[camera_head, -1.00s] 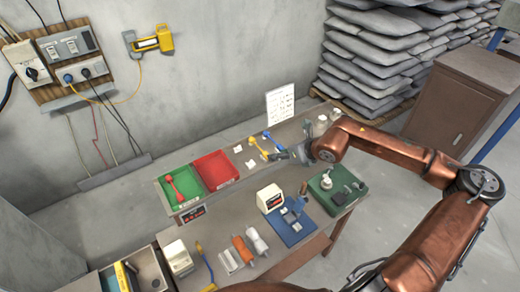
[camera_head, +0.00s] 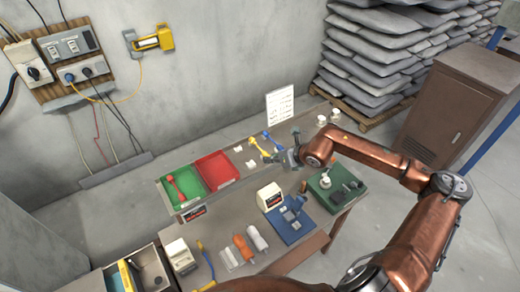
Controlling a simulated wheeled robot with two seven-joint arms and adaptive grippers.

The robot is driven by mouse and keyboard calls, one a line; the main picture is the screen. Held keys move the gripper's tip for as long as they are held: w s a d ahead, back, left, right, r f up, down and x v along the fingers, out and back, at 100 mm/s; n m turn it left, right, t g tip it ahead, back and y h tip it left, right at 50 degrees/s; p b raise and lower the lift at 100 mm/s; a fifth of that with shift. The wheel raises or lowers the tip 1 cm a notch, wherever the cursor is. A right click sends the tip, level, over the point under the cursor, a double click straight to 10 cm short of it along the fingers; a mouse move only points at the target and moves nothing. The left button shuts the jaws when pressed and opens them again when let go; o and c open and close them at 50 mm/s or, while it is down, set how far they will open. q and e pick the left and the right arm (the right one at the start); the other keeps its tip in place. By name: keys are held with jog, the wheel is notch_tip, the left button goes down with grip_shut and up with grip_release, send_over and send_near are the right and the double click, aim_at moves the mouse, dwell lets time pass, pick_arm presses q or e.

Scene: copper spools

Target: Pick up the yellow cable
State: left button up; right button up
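A yellow cable (camera_head: 259,148) lies on the raised back shelf of the workbench, right of the red bin. A blue cable (camera_head: 272,141) lies close beside it. My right gripper (camera_head: 284,157) reaches in from the right, low over the shelf, with its fingers just right of the yellow cable's near end. The gripper is small and dark here, so I cannot tell whether its fingers are apart or touch the cable. My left gripper is out of view.
A red bin (camera_head: 233,180) and a green bin (camera_head: 160,186) stand left on the shelf. A white sign (camera_head: 280,103) stands behind. White spools (camera_head: 335,114) sit to the right. A white box (camera_head: 269,197), blue fixture (camera_head: 290,230) and green fixture (camera_head: 323,198) occupy the lower bench.

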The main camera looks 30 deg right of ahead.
grip_shut()
jog(key=shift+r, duration=0.15)
jog(key=s+a+r+b, duration=0.3)
jog(key=s+r+b, duration=0.1)
jog(key=s+r, duration=0.8)
jog(key=shift+s+r+b, duration=0.4)
jog(key=shift+s, duration=0.45)
jog(key=shift+a, duration=0.1)
jog(key=shift+b, duration=0.35)
